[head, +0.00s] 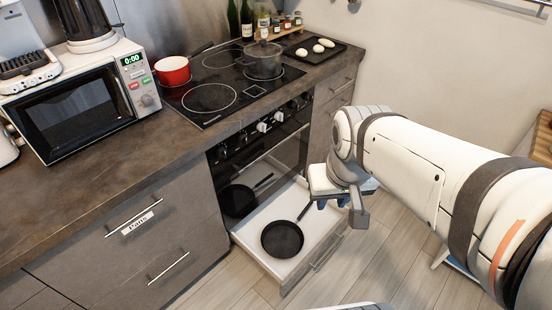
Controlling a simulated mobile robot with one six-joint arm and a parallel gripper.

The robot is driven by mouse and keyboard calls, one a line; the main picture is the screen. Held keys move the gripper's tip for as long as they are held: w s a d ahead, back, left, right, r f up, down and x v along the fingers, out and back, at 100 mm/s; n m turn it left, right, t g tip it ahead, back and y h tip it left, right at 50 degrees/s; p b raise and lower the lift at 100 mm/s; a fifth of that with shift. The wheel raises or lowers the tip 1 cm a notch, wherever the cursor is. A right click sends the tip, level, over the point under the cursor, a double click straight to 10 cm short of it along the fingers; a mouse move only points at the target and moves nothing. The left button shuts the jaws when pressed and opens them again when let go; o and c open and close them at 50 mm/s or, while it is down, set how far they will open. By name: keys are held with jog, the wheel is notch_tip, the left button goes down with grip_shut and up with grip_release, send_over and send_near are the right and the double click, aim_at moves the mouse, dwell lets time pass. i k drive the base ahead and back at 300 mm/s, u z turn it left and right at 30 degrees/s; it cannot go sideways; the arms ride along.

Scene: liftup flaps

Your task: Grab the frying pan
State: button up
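The black frying pan (282,240) lies in the open white drawer (262,212) under the oven. Its handle points up and to the right, toward my gripper. My gripper (332,204) hangs above the drawer's right side, close to the end of the handle. Its blue fingertips show apart, so it looks open, with nothing visible between them. The arm and gripper body hide part of the drawer's right end. Whether a finger touches the handle cannot be told.
A second dark pan shape (238,200) shows in the glossy oven front, apparently a reflection. A red saucepan (173,71) and a lidded grey pot (263,60) stand on the hob. A microwave (80,105) is at left. The floor (340,275) before the drawer is clear.

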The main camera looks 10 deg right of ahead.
aim_at(281, 239)
jog(key=u, duration=3.15)
jog(key=k, duration=1.7)
jog(key=z, duration=1.65)
jog(key=i, duration=1.05)
jog(key=z, duration=0.05)
